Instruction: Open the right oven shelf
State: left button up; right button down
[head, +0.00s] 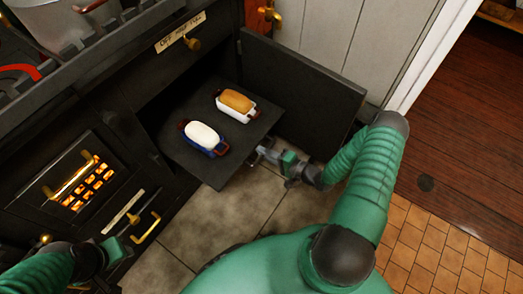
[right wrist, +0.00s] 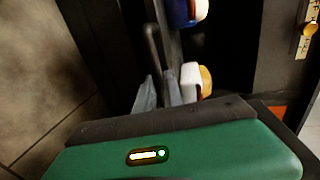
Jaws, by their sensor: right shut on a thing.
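The right oven shelf (head: 190,159) is a dark flat plate sticking out of the dark stove, with its outer part clear of the opening. On it are a blue dish with a white loaf-shaped top (head: 203,138) and a white dish with a golden-brown top (head: 236,105). The oven door (head: 305,92) stands swung open on the right. My right gripper (head: 262,153) is at the shelf's outer edge, shut on the thin shelf handle (right wrist: 152,42). My left gripper (head: 116,248) is low at left by a brass handle; its fingers are unclear.
A firebox with a glowing grate (head: 87,182) and a brass bar is at left. A brass handle (head: 146,227) is below it. A large metal pot (head: 65,35) stands on the stovetop. Stone floor (head: 225,222) lies open in front of the shelf.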

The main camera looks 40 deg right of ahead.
jog(key=shift+s+f, duration=0.1)
jog(key=shift+f, duration=0.1)
jog(key=c, duration=1.5)
grip_release()
jog(key=shift+o, duration=0.2)
jog(key=shift+r, duration=0.1)
jog(key=p+v, duration=0.5)
jog(key=v, duration=1.1)
jog(key=shift+s+d, duration=0.2)
jog(key=shift+s, duration=0.1)
